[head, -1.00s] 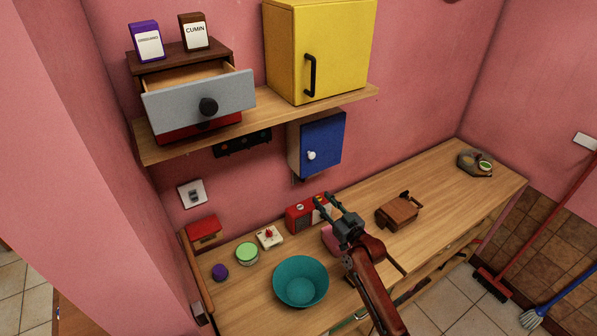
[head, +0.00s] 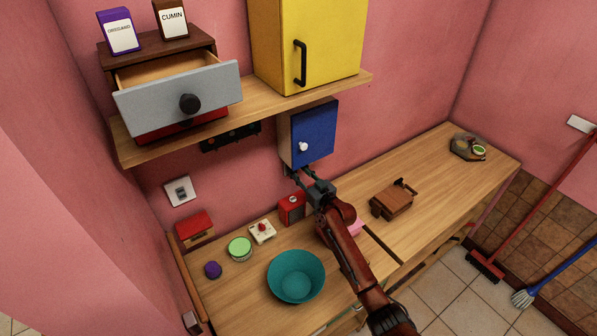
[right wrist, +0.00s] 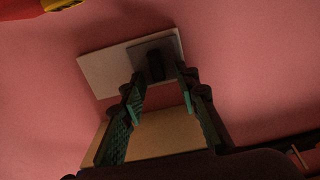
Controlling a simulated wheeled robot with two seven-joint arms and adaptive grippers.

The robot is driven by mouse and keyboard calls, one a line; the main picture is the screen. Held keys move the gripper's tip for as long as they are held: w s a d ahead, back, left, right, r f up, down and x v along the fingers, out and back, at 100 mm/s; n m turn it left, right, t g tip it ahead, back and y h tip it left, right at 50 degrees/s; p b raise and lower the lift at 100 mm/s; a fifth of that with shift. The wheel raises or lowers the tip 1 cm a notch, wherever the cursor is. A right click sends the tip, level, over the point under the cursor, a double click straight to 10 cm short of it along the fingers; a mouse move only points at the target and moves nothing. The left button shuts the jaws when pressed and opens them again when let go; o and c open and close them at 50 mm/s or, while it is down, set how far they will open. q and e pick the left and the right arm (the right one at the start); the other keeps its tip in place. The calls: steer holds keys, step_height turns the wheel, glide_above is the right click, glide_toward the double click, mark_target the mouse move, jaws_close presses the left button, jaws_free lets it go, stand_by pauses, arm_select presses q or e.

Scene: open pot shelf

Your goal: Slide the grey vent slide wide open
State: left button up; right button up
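The grey vent slide (right wrist: 140,50) shows in the right wrist view on a pale plate (right wrist: 103,74) on the pink wall, with a dark knob (right wrist: 156,66) on it. My right gripper (right wrist: 155,82) is open, its two teal-padded fingers apart, with the knob in line with the gap between them. I cannot tell whether a finger touches it. In the head view my right gripper (head: 293,173) is near the wall just below the blue cabinet (head: 312,135). I cannot make out the vent there. My left gripper is not in view.
A wooden shelf (head: 270,103) with a grey-fronted open drawer (head: 165,95) and a yellow cabinet (head: 320,40) is above. On the worktop are a red radio (head: 291,208), a teal bowl (head: 296,276) and a brown case (head: 392,201). The worktop's far right is mostly clear.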

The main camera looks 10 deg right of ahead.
steer(key=shift+w, duration=0.1)
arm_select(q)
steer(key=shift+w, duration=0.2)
arm_select(e)
jaws_close()
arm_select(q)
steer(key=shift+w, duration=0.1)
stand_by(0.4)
